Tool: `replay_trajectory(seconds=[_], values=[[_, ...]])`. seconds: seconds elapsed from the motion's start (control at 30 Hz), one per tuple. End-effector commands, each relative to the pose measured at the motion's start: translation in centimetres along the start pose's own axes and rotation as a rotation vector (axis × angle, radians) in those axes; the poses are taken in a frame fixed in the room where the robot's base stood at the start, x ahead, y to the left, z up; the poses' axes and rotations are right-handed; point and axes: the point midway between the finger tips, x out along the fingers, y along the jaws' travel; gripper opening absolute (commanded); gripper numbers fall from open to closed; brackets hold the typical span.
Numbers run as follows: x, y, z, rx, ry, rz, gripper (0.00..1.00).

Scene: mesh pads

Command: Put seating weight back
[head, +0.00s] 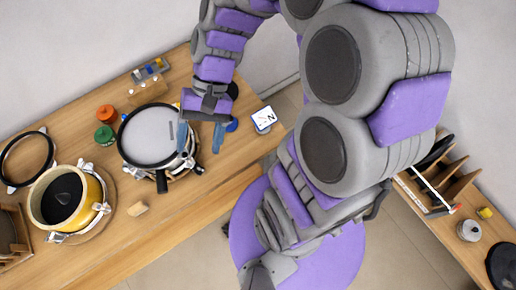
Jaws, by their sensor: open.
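My gripper (200,142) hangs over the wooden table with its two blue-grey fingers apart, and nothing shows between them. Its left finger overlaps the right edge of a round pad (150,136) with a grey face and black rim. I cannot tell whether they touch. No thing is plainly the seating weight. A small silver cylinder with a knob (469,231) stands on the right-hand bench, and a black disc (504,263) lies near it, cut by the frame edge. Either might be the weight; I cannot tell.
Floor separates the benches.

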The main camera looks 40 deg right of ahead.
Motion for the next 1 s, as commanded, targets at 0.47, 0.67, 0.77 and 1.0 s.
replay_trajectory(seconds=[0.47,0.67,0.77,1.0], values=[[-1.2,8.2,7.2,-0.236,0.281,0.484,0.71],[-1.9,10.0,8.1,-0.263,0.334,0.562,0.71],[-2.0,10.2,8.2,-0.267,0.341,0.572,0.71],[-2.0,10.2,8.2,-0.266,0.339,0.571,0.71]])
